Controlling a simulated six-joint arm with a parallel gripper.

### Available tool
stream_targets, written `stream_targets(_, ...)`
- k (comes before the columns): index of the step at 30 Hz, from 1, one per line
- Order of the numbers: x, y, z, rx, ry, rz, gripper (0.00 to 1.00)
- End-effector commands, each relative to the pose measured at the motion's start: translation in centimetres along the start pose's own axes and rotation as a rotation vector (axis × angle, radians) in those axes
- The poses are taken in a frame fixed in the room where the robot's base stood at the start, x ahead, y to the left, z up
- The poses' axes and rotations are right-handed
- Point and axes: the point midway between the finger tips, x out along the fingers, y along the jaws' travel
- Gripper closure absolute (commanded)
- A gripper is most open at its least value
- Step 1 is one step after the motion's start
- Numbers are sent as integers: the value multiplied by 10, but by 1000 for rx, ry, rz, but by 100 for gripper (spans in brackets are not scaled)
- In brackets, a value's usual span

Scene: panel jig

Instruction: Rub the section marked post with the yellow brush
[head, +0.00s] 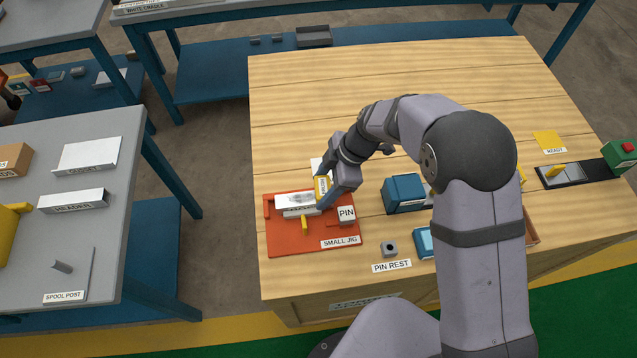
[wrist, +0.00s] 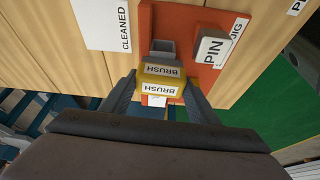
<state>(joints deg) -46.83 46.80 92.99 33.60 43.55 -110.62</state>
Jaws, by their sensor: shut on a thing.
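My gripper (head: 323,192) is over the red small jig (head: 282,243), shut on the yellow brush (head: 321,186). In the wrist view the brush (wrist: 160,80) sits between the two fingers, with its BRUSH labels showing. A pale panel (head: 292,199) with dark marks lies in the jig, right by the brush. I cannot tell whether the brush touches it. The label on the panel's front is too small and partly hidden to read, so I cannot pick out the section marked post. In the wrist view the brush and gripper hide most of the panel.
A block labelled PIN (head: 346,214) stands at the jig's right, and a yellow handle (head: 304,226) at its front. A blue box (head: 404,193) is to the right. The pin rest (head: 389,248) is in front. A white CLEANED card (wrist: 100,22) lies beside the jig. The table's back is clear.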

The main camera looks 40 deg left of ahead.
Motion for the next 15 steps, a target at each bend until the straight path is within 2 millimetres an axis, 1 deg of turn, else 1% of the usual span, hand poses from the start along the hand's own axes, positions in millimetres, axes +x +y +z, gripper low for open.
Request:
stream_targets(1, 5, 0, -6, -6, 0, -1, 67)
stream_targets(15, 20, -2, -46, -5, 1, 1, 67)
